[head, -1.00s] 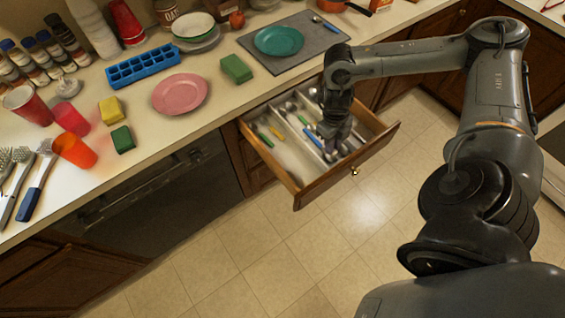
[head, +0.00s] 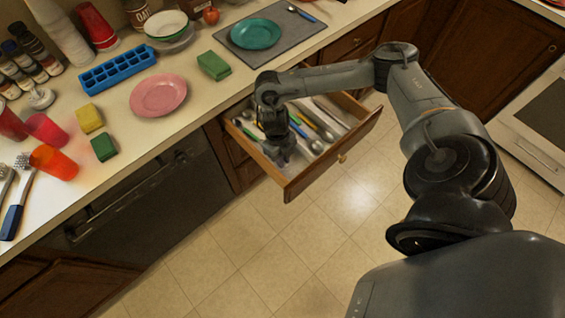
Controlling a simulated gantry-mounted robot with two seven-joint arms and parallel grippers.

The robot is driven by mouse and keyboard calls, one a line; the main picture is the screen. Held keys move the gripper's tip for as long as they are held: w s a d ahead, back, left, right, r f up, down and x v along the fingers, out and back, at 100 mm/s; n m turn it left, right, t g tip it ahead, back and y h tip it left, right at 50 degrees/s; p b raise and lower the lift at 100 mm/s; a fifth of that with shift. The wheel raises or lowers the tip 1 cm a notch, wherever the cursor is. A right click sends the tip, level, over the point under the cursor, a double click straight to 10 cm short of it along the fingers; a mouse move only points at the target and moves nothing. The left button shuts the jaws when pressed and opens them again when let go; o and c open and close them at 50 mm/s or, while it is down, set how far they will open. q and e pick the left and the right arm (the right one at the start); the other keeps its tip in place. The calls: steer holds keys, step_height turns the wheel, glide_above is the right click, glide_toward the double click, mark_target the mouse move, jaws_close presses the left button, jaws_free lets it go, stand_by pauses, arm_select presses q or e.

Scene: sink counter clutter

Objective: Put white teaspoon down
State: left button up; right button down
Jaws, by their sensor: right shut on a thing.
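An open wooden drawer (head: 335,161) holds a light cutlery tray with compartments. My right gripper (head: 283,156) points down into the left front part of the drawer, low over or in the tray. It is shut on what I take to be the white teaspoon, which the fingers hide almost wholly. Several utensils lie in the compartments, among them a blue-handled one (head: 306,120) and a pale spoon (head: 316,147) to the right of the gripper. Whether the fingers touch the tray floor I cannot tell. My left gripper is not in view.
The counter above carries a pink plate (head: 158,96), a green sponge (head: 213,66), a blue ice tray (head: 117,69), a teal plate (head: 255,34) on a grey mat, and cups. The drawer walls stand close around the gripper. The floor in front is clear.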

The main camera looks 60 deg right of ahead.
steer(key=shift+f+b, duration=0.3)
steer(key=shift+f, duration=1.3)
steer(key=shift+f, duration=0.1)
